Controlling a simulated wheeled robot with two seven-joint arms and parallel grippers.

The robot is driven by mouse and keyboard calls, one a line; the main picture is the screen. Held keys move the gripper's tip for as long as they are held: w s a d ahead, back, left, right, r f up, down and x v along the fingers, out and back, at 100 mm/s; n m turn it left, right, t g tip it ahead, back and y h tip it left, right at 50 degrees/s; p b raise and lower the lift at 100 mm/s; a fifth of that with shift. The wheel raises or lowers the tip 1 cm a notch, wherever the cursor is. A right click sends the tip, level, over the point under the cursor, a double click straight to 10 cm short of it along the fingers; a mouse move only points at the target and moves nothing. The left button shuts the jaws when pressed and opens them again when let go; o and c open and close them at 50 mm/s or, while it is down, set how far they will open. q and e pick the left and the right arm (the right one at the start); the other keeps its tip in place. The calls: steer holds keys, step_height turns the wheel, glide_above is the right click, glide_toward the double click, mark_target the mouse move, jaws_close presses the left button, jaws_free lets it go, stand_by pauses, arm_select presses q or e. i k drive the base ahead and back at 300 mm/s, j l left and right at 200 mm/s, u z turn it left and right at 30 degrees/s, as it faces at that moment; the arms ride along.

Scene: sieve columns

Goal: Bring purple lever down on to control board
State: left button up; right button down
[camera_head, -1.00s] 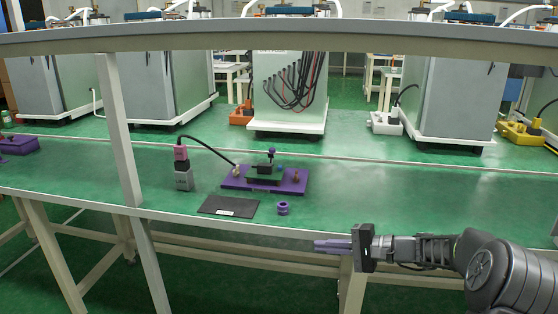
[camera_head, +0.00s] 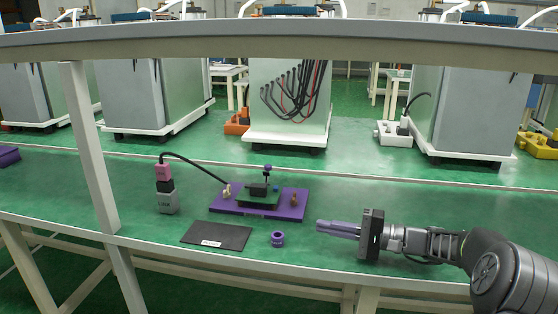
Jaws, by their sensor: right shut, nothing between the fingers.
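A purple base plate (camera_head: 228,205) lies on the green table and carries a small green control board (camera_head: 260,202) with a dark block on it. A purple-topped lever (camera_head: 267,168) stands raised at the back of the board on a thin stem. My right gripper (camera_head: 318,227) comes in from the right, its purple-grey fingers shut and empty. It points left, to the right of and nearer than the base plate, apart from it. My left gripper is not in view.
A black flat pad (camera_head: 216,236) and a purple ring (camera_head: 278,239) lie in front of the plate. A grey and pink plug device (camera_head: 166,188) with a black cable stands left. A white frame post (camera_head: 91,150) rises at left; a beam (camera_head: 280,40) crosses above.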

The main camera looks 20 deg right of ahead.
mark_target(267, 167)
steer(key=i+l, duration=0.85)
